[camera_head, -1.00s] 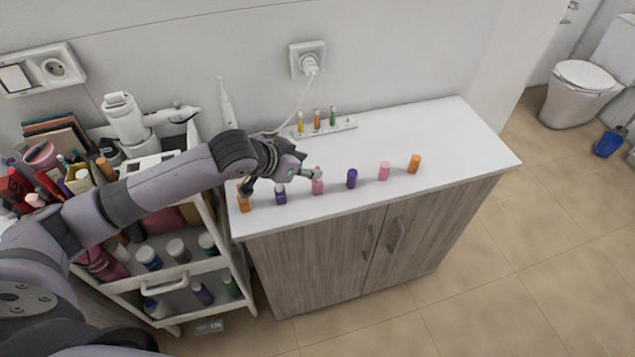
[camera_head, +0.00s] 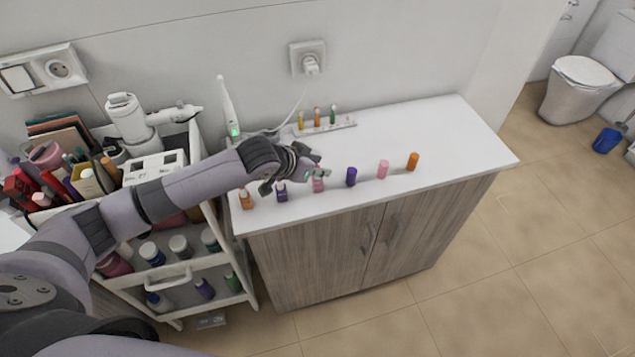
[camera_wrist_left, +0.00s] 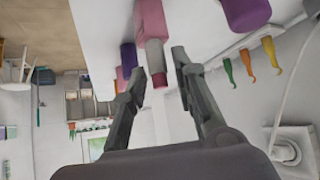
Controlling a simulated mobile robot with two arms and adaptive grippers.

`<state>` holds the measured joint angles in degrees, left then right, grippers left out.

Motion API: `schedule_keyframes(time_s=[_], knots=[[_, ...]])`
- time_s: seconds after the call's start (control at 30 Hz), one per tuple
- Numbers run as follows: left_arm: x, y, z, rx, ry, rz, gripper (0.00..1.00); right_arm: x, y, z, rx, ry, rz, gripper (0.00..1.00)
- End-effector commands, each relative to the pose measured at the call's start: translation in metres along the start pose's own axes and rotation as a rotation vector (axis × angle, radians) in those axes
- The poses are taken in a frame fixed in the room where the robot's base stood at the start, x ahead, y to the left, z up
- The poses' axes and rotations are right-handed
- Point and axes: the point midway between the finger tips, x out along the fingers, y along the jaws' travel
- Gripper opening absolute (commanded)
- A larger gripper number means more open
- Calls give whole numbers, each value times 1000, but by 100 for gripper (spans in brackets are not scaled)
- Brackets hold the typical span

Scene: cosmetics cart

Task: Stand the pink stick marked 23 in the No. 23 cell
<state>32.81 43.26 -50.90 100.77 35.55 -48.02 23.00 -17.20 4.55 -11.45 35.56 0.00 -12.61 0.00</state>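Pink sticks stand in the row on the white counter. One (camera_head: 318,184) is beside my left gripper (camera_head: 308,174); a plainer one (camera_head: 383,169) stands farther right. I cannot read a 23 on either. In the left wrist view my left gripper (camera_wrist_left: 158,68) is open. A stick with pink base, grey middle and dark pink tip (camera_wrist_left: 154,52) shows between its fingertips, with visible gaps on both sides. A white rack (camera_head: 345,124) at the wall holds yellow, orange and green sticks; cell numbers are not legible. My right gripper is out of view.
The row also has orange (camera_head: 247,200) and purple (camera_head: 282,193) pieces at left, then another purple (camera_head: 351,177) and an orange one (camera_head: 413,162). A toothbrush (camera_head: 228,105) stands at the wall. A loaded cart is at left. The counter's right side is clear.

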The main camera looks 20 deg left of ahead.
Motion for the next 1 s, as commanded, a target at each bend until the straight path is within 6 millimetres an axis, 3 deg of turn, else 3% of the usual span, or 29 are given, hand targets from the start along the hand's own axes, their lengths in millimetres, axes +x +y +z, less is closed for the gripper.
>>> schedule_keyframes(time_s=[0.33, 0.77, 1.0], knots=[[0, 0, 0, 0, -1, 0, 0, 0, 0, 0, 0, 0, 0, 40], [0, 0, 0, 0, 0, 0, 0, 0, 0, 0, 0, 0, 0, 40], [-11, 0, -12, 0, 2, 0, 0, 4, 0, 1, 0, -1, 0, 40]])
